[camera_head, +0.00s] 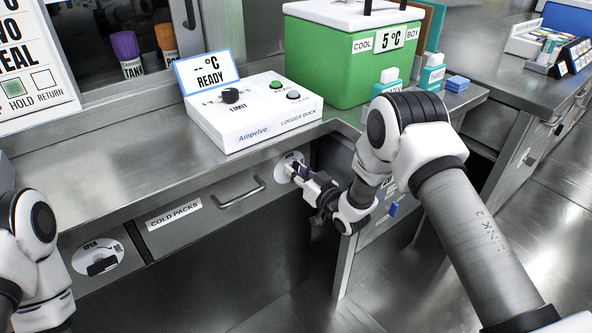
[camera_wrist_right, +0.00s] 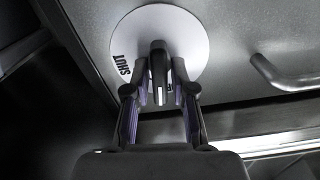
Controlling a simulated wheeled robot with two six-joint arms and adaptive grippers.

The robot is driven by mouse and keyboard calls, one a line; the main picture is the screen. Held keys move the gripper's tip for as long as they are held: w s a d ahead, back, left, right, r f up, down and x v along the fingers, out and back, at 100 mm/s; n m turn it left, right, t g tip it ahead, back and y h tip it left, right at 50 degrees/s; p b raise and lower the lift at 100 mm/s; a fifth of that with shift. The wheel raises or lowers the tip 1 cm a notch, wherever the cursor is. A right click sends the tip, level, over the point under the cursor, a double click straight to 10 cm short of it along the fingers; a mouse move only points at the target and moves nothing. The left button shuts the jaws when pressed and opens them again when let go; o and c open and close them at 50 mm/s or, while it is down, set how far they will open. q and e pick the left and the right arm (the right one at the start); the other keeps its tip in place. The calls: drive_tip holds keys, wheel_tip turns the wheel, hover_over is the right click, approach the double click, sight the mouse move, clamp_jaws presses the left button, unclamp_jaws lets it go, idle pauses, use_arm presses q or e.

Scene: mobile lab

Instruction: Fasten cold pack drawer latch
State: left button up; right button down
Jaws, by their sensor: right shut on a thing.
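The cold pack drawer (camera_head: 205,219), labelled COLD PACKS, is in the counter front and looks closed. Its latch has a round white plate (camera_head: 283,172) near the drawer's right end. The plate also shows in the right wrist view (camera_wrist_right: 199,42), with SHUT printed on its left part. My right gripper (camera_head: 297,172) is shut on the latch's dark knob (camera_wrist_right: 157,60), one finger on each side. The fingers hide other lettering, so I cannot tell the knob's setting for sure. My left arm shows at the left edge, but its gripper is out of view.
A bar handle (camera_head: 240,193) sits on the drawer, left of the latch. Another round plate marked OPEN (camera_head: 98,258) with a black knob is farther left. A white logger dock (camera_head: 255,115) and a green cool box (camera_head: 335,62) stand on the counter above.

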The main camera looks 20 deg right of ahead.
drive_tip(key=m, duration=0.3)
drive_tip(key=shift+d, duration=0.1)
drive_tip(key=m, duration=0.2)
drive_tip(key=m+p, duration=0.1)
drive_tip(key=m, duration=0.2)
drive_tip(key=shift+w+d+f, duration=0.1)
drive_tip(key=shift+d+f, duration=0.05)
drive_tip(key=m, duration=0.4)
drive_tip(key=shift+d+f, duration=0.1)
drive_tip(key=shift+f, duration=0.05)
drive_tip(key=shift+f+m, duration=0.2)
drive_tip(key=shift+m, duration=1.9)
drive_tip(key=c, duration=1.2)
unclamp_jaws()
drive_tip(key=shift+o, duration=0.2)
